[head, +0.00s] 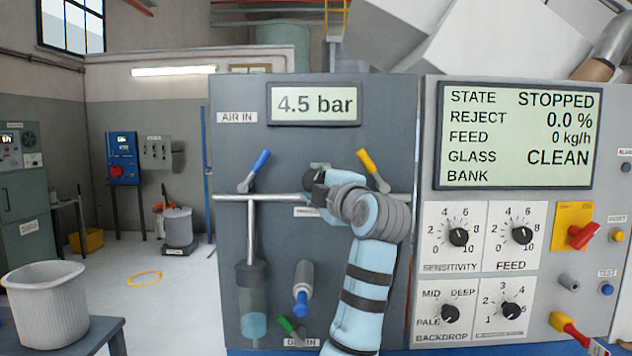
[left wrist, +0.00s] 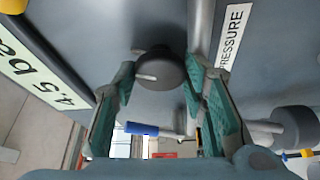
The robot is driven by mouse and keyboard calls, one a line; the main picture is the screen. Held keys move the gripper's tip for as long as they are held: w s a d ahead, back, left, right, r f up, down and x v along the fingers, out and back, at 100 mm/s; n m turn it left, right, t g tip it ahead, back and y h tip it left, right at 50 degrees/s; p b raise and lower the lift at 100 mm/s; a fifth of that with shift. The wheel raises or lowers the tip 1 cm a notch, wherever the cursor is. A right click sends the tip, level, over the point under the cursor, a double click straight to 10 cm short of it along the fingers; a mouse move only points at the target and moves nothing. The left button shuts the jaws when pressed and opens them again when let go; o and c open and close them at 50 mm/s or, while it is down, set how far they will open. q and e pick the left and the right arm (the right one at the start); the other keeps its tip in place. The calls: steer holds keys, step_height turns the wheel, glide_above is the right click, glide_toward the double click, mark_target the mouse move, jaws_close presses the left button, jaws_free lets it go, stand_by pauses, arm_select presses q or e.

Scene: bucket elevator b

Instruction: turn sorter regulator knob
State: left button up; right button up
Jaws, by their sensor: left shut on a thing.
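The regulator knob (left wrist: 158,71) is a dark round knob with a pale pointer mark, on the grey panel beside a pipe and a PRESSURE label (left wrist: 233,36). My left gripper (left wrist: 160,84) has its green-padded fingers on either side of this knob and is shut on it. In the head view my left gripper (head: 320,184) is against the grey air panel and hides the knob. The display (head: 314,104) above reads 4.5 bar. My right gripper is not in view.
A blue lever (head: 259,162) and a yellow lever (head: 367,161) flank the gripper. A filter bowl (head: 252,313) and a blue-tipped valve (head: 301,298) are below. The control panel at right has several knobs, a red switch (head: 582,236) and a screen (head: 517,138) reading STOPPED.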

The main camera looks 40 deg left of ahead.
arm_select(q)
steer(key=shift+r+n+h, duration=0.3)
steer(key=shift+n, duration=0.5)
steer(key=shift+p, duration=0.3)
steer(key=o, duration=0.9)
steer(key=shift+c, duration=0.2)
steer(key=shift+o, duration=1.4)
steer(key=shift+w+f, duration=0.2)
steer(key=shift+w, duration=0.05)
steer(key=shift+d, duration=0.1)
steer(key=v, duration=1.2)
